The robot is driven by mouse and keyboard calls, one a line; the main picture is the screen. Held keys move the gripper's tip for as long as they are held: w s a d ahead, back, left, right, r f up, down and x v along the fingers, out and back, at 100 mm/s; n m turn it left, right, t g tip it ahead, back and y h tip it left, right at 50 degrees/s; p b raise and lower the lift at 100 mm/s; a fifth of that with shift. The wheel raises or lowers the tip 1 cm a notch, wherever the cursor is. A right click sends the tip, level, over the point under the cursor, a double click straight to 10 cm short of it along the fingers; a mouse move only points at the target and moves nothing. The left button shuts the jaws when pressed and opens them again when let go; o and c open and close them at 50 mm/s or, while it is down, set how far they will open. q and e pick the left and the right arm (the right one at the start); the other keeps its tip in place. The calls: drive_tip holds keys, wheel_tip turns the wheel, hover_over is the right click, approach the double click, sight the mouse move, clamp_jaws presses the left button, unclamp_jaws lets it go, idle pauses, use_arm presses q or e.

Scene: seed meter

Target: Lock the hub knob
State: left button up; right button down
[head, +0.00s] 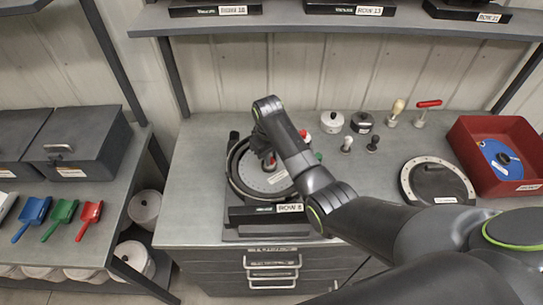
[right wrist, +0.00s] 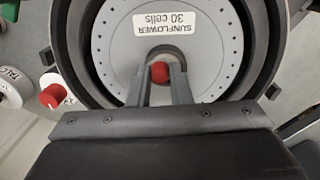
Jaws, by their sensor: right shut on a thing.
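The hub knob (right wrist: 160,72) is a small red knob at the centre of a pale grey seed disc (right wrist: 205,65) labelled "SUNFLOWER 30 cells". The disc lies in the round black housing of the seed meter (head: 234,183) on the bench. My right gripper (right wrist: 161,84) reaches down over the disc, with one finger on each side of the red knob, shut on it. In the head view my wrist and arm cover much of the disc and housing. Whether the knob is turned to its locked position cannot be told. My left gripper is not in view.
Behind the meter stand white and black canisters (head: 332,122), small stamps and a red-handled tool (head: 428,104). At right are a round ring plate (head: 407,186) and a red bin (head: 465,146) with a blue disc. Coloured scoops (head: 60,212) lie on the left bench.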

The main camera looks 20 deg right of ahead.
idle(0.4)
drive_tip(key=c, duration=1.3)
unclamp_jaws()
drive_tip(key=shift+w, duration=0.1)
